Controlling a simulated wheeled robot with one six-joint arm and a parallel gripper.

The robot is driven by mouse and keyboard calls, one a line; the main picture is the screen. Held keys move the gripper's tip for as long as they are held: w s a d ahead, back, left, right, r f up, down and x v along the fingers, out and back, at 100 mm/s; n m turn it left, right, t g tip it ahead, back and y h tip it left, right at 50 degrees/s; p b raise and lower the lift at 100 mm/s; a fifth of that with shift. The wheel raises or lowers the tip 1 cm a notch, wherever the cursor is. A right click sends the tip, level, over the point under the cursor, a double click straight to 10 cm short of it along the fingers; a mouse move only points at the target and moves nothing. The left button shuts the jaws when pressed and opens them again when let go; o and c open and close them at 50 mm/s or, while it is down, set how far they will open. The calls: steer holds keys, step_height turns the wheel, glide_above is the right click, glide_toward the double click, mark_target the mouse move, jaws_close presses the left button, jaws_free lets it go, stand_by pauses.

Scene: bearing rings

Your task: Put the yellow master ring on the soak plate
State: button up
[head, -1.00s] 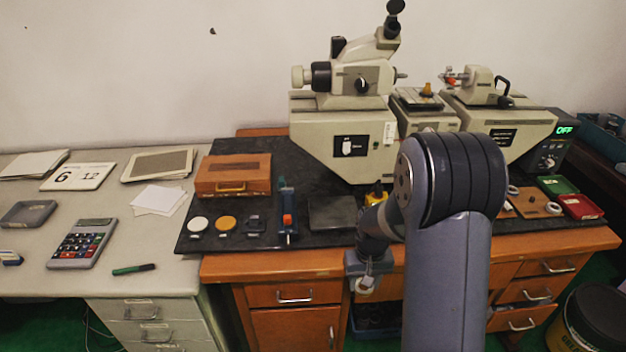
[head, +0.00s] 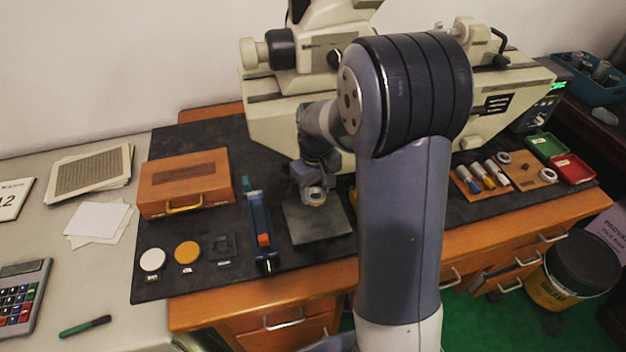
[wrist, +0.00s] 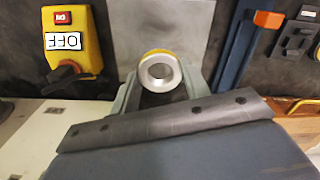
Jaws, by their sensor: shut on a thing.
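The master ring shows a silver face and a yellow band in the wrist view (wrist: 160,71). My gripper (wrist: 161,82) is shut on it, one finger on each side. In the head view my gripper (head: 315,196) hangs with the ring over the grey square soak plate (head: 320,228), near its back part. The plate also shows behind the ring in the wrist view (wrist: 165,22). Whether the ring touches the plate I cannot tell. The plate looks otherwise empty.
A blue stand (head: 259,225) with an orange part is just left of the plate. A yellow switch box (wrist: 72,42) is near the plate. The large beige machine (head: 270,118) stands behind. My arm hides the mat's middle.

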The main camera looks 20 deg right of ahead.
mark_target(316, 216)
steer(key=shift+f+b, duration=2.25)
steer(key=shift+f, duration=1)
steer(key=shift+s+f, duration=0.1)
steer(key=shift+f, duration=0.25)
steer(key=o, duration=1.1)
steer(key=shift+o, duration=0.2)
step_height(316, 216, up, 9)
steer(key=p, duration=0.6)
steer(key=shift+f, duration=0.2)
steer(key=shift+f, duration=0.1)
